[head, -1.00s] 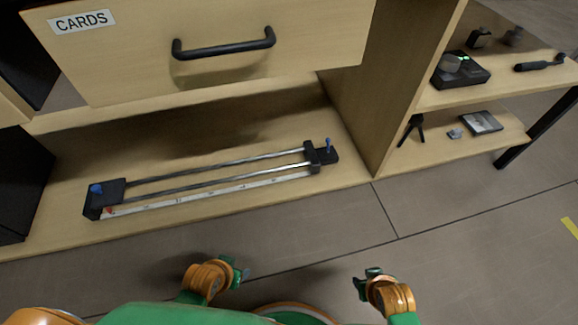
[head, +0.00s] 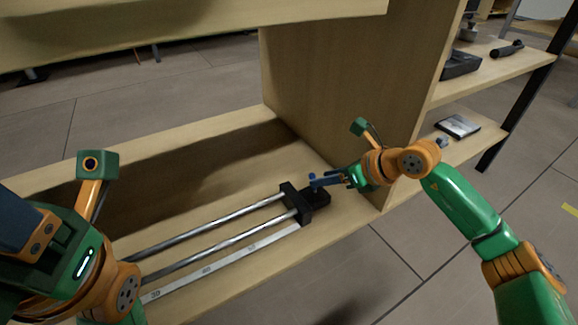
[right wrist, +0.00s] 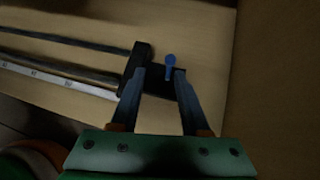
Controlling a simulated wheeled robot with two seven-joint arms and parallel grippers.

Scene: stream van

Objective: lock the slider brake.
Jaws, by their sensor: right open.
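The slider lies on the low wooden shelf, with two metal rails (head: 215,230) and a white ruler strip (head: 225,262). Its black end block (head: 305,203) is at the right end. A small blue lever (right wrist: 170,62) stands on this block, and in the head view it is partly hidden by the fingers. My right gripper (right wrist: 160,74) is open. Its fingertips are over the end block, with the blue lever just beyond and between them, not gripped. My left gripper (head: 25,225) is at the left edge of the head view, partly cut off, its fingertips out of frame.
An upright wooden panel (head: 340,90) stands right behind the end block. Side shelves at the right hold a flat card-like item (head: 458,125) and a dark device (head: 460,64). A wooden drawer or board (head: 190,25) overhangs above. Open floor lies in front.

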